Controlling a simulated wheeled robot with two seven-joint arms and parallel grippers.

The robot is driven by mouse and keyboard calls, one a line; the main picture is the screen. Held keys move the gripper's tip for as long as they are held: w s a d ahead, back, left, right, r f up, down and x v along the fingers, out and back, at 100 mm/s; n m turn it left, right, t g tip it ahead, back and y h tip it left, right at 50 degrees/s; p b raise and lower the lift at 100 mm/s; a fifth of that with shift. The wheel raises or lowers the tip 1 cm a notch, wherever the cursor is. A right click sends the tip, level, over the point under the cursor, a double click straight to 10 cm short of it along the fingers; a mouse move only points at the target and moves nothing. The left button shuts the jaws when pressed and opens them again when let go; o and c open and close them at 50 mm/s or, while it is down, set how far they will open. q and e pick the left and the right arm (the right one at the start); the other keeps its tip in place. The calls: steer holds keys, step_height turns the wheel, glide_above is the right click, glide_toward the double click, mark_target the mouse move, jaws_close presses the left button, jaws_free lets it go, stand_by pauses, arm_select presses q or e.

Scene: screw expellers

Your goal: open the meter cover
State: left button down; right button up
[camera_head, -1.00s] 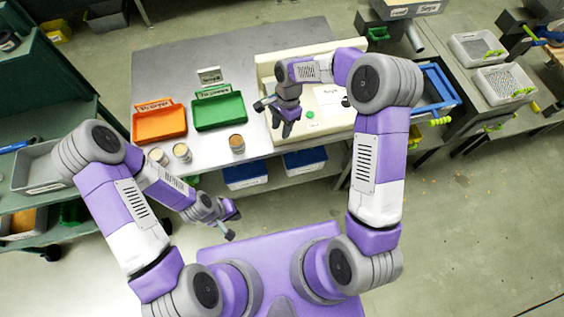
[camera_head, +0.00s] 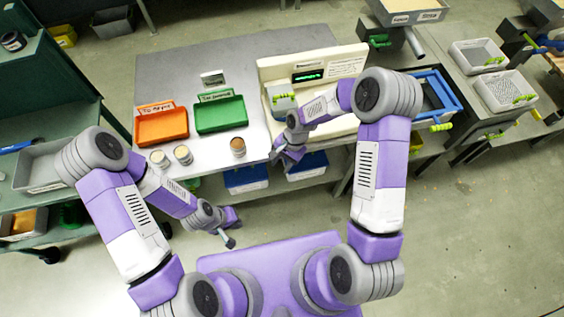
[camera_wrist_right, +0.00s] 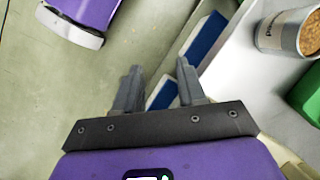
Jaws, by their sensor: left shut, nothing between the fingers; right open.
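The cream meter (camera_head: 313,64) stands at the right end of the grey table, with a lit green display on its back panel. A grey, box-like part with a green handle (camera_head: 281,97), apparently the cover, sits on its left side; whether it is open or shut I cannot tell. My right gripper (camera_head: 279,158) is open and empty at the table's front edge, below and apart from this part. Its spread fingers show in the right wrist view (camera_wrist_right: 158,80). My right forearm hides part of the meter's base. My left gripper (camera_head: 233,229) is shut and empty, low in front of the table.
An orange tray (camera_head: 161,127) and a green tray (camera_head: 219,114) lie on the table. Several sample cups stand along its front edge, one (camera_head: 238,147) near my right gripper. Blue bins (camera_head: 246,178) sit on the shelf below.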

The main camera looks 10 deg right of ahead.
stand_by(0.3)
steer(key=s+f+n+t+b, duration=0.1)
steer(key=s+f+n, duration=0.2)
steer(key=s, duration=0.4)
steer(key=s+f+n+t, duration=0.1)
steer(key=s+f+n, duration=0.2)
steer(key=s+f, duration=0.3)
steer(key=shift+s+d+f+y+b, duration=0.25)
steer(key=shift+s+y+b, duration=0.1)
steer(key=shift+s, duration=0.6)
steer(key=shift+a, duration=0.1)
